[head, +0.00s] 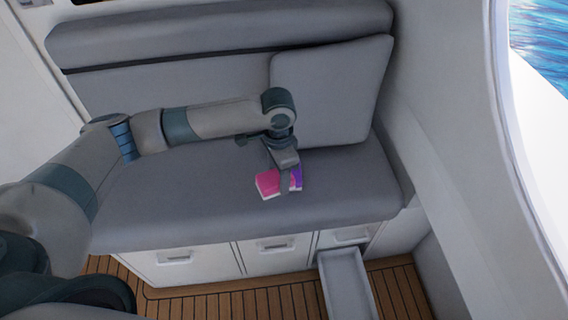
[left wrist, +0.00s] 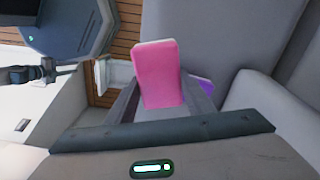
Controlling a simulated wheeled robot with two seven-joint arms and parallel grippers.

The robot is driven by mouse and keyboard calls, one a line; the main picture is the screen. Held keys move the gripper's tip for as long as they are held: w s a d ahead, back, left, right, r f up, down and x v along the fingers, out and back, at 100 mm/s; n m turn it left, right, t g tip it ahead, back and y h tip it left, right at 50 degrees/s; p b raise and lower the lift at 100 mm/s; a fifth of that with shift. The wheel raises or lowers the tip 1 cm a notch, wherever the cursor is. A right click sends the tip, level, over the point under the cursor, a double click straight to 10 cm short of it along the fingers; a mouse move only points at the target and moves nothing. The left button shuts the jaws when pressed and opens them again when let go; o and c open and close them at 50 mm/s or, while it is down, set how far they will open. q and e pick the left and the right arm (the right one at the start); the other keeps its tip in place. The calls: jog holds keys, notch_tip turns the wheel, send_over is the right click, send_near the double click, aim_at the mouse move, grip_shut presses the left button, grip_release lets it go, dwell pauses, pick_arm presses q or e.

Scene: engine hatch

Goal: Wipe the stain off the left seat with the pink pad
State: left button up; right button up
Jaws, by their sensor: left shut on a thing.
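My left gripper (head: 284,184) is shut on the pink pad (head: 268,183), low over the front part of the grey seat (head: 180,205). In the left wrist view the pink pad (left wrist: 157,75) stands up between the two fingers of the left gripper (left wrist: 161,92). A purple patch (head: 298,175), which looks like the stain, shows on the seat just right of the gripper. It also shows in the left wrist view (left wrist: 206,86), partly hidden behind a finger. I cannot tell whether the pad touches the seat. A dark arm part, perhaps my right gripper, shows small in the left wrist view.
A loose grey cushion (head: 335,90) leans on the backrest (head: 170,85) behind the gripper. White drawers (head: 190,262) sit under the seat, and one drawer (head: 346,285) stands pulled out over the wooden floor (head: 285,302). A white wall closes the right side.

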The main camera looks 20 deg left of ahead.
pick_arm(q)
jog(key=s+a+n, duration=0.2)
jog(key=s+n, duration=0.7)
jog(key=s, duration=0.4)
jog(key=shift+s+a, duration=0.2)
jog(key=shift+a, duration=0.2)
jog(key=shift+a, duration=0.15)
